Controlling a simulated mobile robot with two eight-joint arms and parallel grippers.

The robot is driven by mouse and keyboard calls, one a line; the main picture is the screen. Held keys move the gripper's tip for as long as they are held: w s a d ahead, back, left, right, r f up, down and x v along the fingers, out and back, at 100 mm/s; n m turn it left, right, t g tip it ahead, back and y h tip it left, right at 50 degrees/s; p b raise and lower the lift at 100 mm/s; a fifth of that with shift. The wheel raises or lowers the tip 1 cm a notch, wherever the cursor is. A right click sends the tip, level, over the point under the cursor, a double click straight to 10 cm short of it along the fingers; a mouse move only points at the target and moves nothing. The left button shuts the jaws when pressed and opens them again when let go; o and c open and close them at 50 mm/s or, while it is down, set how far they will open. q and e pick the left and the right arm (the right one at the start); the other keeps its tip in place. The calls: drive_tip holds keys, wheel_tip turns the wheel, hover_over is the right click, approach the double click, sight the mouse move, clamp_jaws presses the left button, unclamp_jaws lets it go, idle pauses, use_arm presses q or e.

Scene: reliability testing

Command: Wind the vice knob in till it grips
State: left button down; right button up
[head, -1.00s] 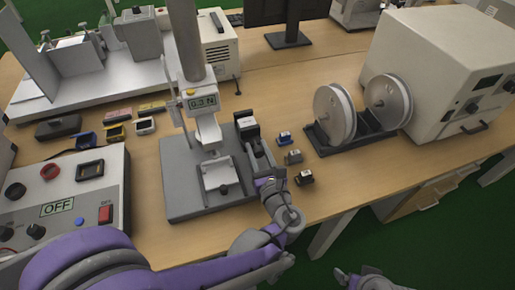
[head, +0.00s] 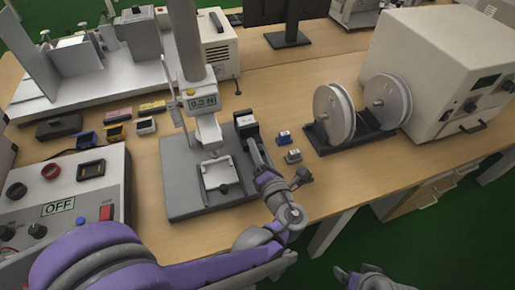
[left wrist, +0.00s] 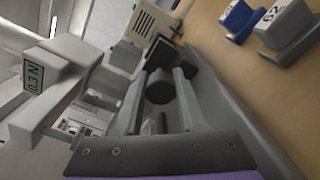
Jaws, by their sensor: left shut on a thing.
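The vice (head: 222,178) is a pale, square-looking fixture on the grey base of the force stand, below the column with the 0.3 N display (head: 203,101). My left gripper (head: 262,178) is at the right side of this base. In the left wrist view its two grey fingers (left wrist: 160,98) stand on either side of a dark round knob (left wrist: 160,86), shut on it. The fingers and wrist hide the knob in the head view. I cannot tell how far apart the vice jaws are. My right gripper (head: 362,279) hangs empty-looking at the bottom edge, its opening unclear.
A blue block (head: 284,138) and a grey block (head: 293,156) stand close right of the base. Beyond them is a rack with two pale discs (head: 334,115). A control box marked OFF (head: 62,207) is at left. Bare tabletop (head: 345,180) lies to the right.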

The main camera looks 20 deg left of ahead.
use_arm(q)
drive_tip(key=shift+m, duration=0.9)
drive_tip(key=c, duration=0.5)
unclamp_jaws()
drive_tip(key=v, duration=1.1)
drive_tip(key=shift+p, duration=0.4)
drive_tip(key=shift+w, duration=0.1)
